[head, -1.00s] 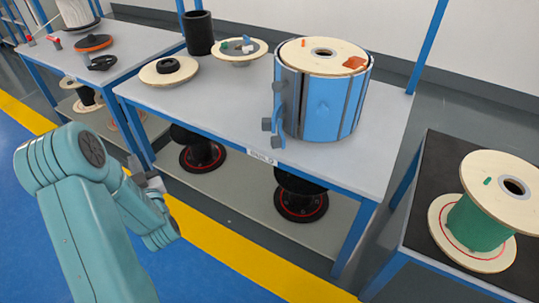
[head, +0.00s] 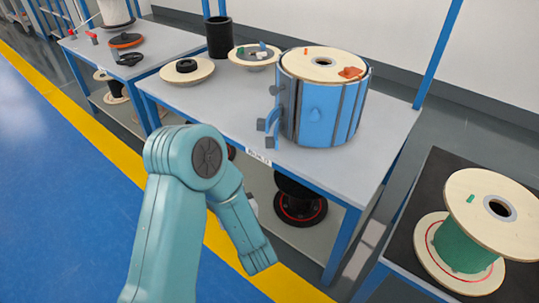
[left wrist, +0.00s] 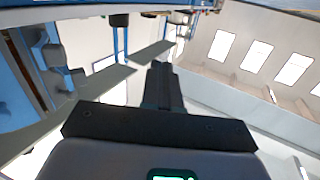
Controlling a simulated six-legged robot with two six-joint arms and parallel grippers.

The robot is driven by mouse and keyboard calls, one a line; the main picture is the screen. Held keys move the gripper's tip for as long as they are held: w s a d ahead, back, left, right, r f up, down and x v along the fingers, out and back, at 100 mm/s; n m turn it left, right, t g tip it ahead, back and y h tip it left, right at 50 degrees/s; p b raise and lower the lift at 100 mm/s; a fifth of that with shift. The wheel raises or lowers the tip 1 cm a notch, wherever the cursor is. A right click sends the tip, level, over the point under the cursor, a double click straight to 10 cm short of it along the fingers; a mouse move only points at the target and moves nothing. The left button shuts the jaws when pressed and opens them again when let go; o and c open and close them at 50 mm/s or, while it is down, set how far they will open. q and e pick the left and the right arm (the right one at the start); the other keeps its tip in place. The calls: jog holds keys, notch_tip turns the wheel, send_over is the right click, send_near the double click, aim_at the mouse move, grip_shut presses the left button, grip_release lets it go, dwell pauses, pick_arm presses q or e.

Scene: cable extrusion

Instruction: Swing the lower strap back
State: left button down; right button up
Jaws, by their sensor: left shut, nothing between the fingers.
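A reel wrapped in blue slats (head: 318,112) stands upright on the grey workbench. Blue straps with grey end blocks stick out from its left side. The lower strap (head: 275,128) hangs out low, near the bench's front edge. In the left wrist view the blue slatted reel (left wrist: 14,85) and its grey blocks (left wrist: 55,57) are at the left edge, apart from the fingers. My left gripper (left wrist: 163,82) is shut and empty in that view. In the head view my left arm mostly hides it, in front of the bench. My right gripper is not in view.
Orange pieces (head: 351,72) lie on the reel's wooden top. A green-cored spool (head: 466,243) stands on a dark-topped table at right. The blue floor at left is open.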

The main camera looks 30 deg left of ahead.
pick_arm(q)
jog(key=w+d+r+m+t+h, duration=0.2)
jog(key=w+d+m+t+h, duration=0.15)
jog(key=d, duration=0.85)
jog(key=t+b, duration=0.1)
jog(key=b, duration=0.1)
send_near(267, 146)
jog(key=x, duration=0.7)
jog(key=shift+f, duration=0.1)
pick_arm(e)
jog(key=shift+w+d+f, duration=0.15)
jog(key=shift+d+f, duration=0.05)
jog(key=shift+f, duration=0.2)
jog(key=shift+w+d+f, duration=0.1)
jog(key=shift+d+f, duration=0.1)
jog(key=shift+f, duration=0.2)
pick_arm(q)
jog(key=a+h+b, duration=0.1)
jog(key=a+m+t+h+b, duration=0.1)
jog(key=a, duration=0.1)
jog(key=a+m+t+h+b, duration=0.1)
jog(key=b, duration=0.1)
jog(key=shift+s+a+m+t, duration=0.25)
jog(key=shift+s+a, duration=0.1)
jog(key=shift+a, duration=0.05)
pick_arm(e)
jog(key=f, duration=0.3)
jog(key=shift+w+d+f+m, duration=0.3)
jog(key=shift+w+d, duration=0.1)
